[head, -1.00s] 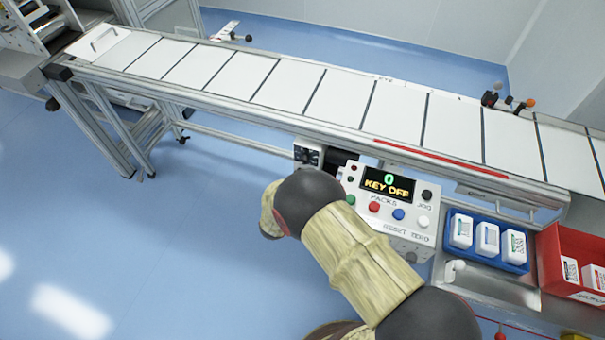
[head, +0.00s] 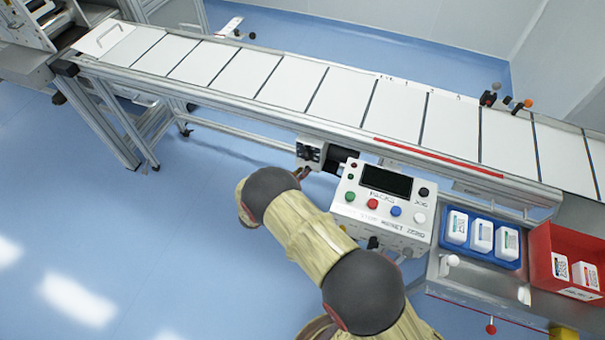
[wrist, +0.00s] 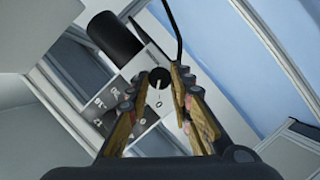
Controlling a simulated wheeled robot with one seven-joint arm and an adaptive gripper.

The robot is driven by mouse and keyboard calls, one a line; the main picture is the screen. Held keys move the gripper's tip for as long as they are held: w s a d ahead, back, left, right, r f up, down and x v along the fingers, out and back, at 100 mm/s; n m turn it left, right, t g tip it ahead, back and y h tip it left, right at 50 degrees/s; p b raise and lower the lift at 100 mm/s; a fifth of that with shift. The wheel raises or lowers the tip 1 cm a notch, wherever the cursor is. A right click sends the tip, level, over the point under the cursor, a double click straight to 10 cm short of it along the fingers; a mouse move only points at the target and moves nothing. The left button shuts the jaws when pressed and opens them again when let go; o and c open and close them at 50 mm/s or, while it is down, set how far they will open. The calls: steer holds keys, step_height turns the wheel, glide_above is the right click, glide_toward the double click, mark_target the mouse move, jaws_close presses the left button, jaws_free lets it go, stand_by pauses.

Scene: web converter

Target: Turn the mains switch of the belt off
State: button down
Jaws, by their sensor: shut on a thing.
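The mains switch is a dark round knob (wrist: 159,76) with a white line, on a grey switch box (head: 310,153) under the belt's near edge. In the wrist view, the knob sits between the fingertips of my gripper (wrist: 158,84), which is shut on it. The white line appears to point towards a "0" mark on the plate. In the head view, my gripper (head: 303,172) is mostly hidden behind my arm, with only its tip showing at the box. The belt (head: 340,97) runs across the view. The control panel's display (head: 386,181) is dark.
The control panel (head: 384,212) with coloured buttons stands right of the switch box. A blue tray (head: 484,258) and a red bin (head: 541,272) holding white packs are farther right. A black cylinder (wrist: 112,35) lies close to the knob. The floor at left is clear.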

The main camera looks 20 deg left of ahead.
steer(key=shift+a+n+h, duration=0.15)
steer(key=shift+n+h, duration=0.25)
steer(key=shift+n, duration=0.4)
steer(key=c, duration=1.6)
jaws_free()
steer(key=v, duration=1.2)
steer(key=shift+f, duration=0.3)
